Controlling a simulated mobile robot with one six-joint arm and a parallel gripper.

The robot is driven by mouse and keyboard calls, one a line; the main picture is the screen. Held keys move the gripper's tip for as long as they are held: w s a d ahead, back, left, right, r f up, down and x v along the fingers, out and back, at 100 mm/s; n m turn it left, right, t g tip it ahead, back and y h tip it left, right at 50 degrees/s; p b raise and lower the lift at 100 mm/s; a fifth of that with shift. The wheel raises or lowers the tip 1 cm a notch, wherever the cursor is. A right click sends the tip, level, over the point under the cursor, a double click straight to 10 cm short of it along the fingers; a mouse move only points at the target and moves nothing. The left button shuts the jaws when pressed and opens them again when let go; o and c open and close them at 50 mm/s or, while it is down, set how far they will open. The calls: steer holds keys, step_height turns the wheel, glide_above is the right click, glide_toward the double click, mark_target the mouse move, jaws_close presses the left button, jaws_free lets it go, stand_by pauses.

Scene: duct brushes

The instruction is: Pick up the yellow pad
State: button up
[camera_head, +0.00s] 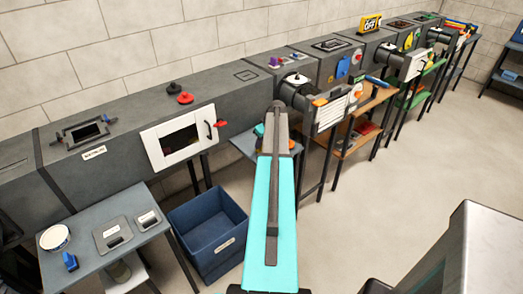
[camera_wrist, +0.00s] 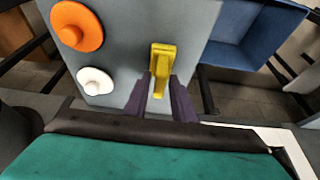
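The yellow pad (camera_wrist: 163,58) shows in the wrist view as a small yellow piece with a narrow lower part, lying on a grey table top (camera_wrist: 130,32). My gripper (camera_wrist: 161,82) has its two dark purple fingers apart, one on each side of the pad's narrow lower part. A gap shows between the fingers, and I cannot tell whether either touches the pad. In the head view my turquoise arm covers the spot, and neither the pad nor my fingers can be made out.
In the wrist view an orange disc (camera_wrist: 77,26) and a white disc (camera_wrist: 95,80) with knobs lie left of the pad. A blue bin (camera_wrist: 250,35) stands beyond the table's right edge. In the head view the long grey duct (camera_head: 110,122) runs along the wall.

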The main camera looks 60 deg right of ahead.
jaws_close()
steer(key=shift+r, duration=0.15)
steer(key=shift+r+b, duration=0.6)
steer(key=shift+r, duration=0.5)
steer(key=s+a+r+b, duration=0.1)
steer(key=s+a+b, duration=0.1)
steer(key=s, duration=0.5)
steer(key=s+a+r+b, duration=0.1)
steer(key=s+a+b, duration=0.1)
steer(key=s, duration=0.6)
steer(key=shift+a+r, duration=0.3)
steer(key=shift+a, duration=0.1)
steer(key=shift+s, duration=0.1)
